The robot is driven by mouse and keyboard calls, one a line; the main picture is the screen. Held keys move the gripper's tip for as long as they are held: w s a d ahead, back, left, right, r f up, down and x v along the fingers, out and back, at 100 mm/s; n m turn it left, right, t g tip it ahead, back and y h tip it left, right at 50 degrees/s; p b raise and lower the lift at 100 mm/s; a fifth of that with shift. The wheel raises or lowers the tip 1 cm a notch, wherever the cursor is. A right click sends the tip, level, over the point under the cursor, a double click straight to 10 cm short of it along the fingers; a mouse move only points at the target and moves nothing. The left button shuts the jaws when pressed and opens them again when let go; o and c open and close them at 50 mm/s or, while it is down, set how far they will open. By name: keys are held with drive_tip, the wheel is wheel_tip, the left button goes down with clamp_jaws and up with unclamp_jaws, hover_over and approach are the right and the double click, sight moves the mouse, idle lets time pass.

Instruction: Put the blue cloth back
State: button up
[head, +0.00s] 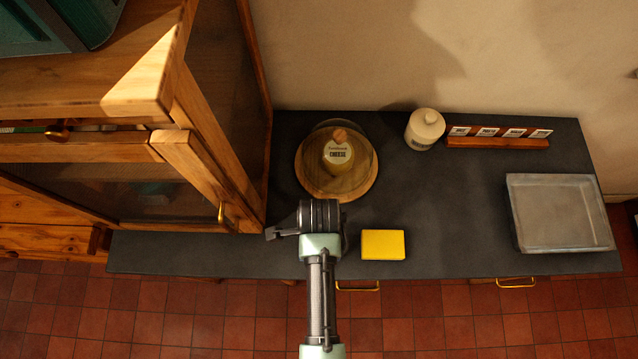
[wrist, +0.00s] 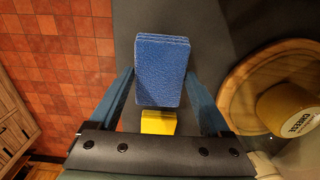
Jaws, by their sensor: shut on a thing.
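The blue cloth (wrist: 162,70) is a folded, textured, layered rectangle between the two fingers in the wrist view. My gripper (wrist: 160,82) is shut on it, one finger along each long side. In the head view my gripper (head: 285,222) is over the front left of the dark counter, beside the wooden cabinet and left of a yellow block (head: 383,244). The cloth cannot be made out in the head view. In the wrist view the yellow block (wrist: 158,122) shows just below the cloth.
A round wooden board (head: 345,190) with a cheese under a clear dome stands behind my gripper. A lidded jar (head: 424,130), a wooden rack of labelled cards (head: 497,142) and a grey tray (head: 560,212) are farther right. The wooden cabinet (head: 205,140) is close on the left.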

drive_tip(key=shift+f, duration=1.05)
drive_tip(key=o, duration=1)
drive_tip(key=shift+f, duration=0.1)
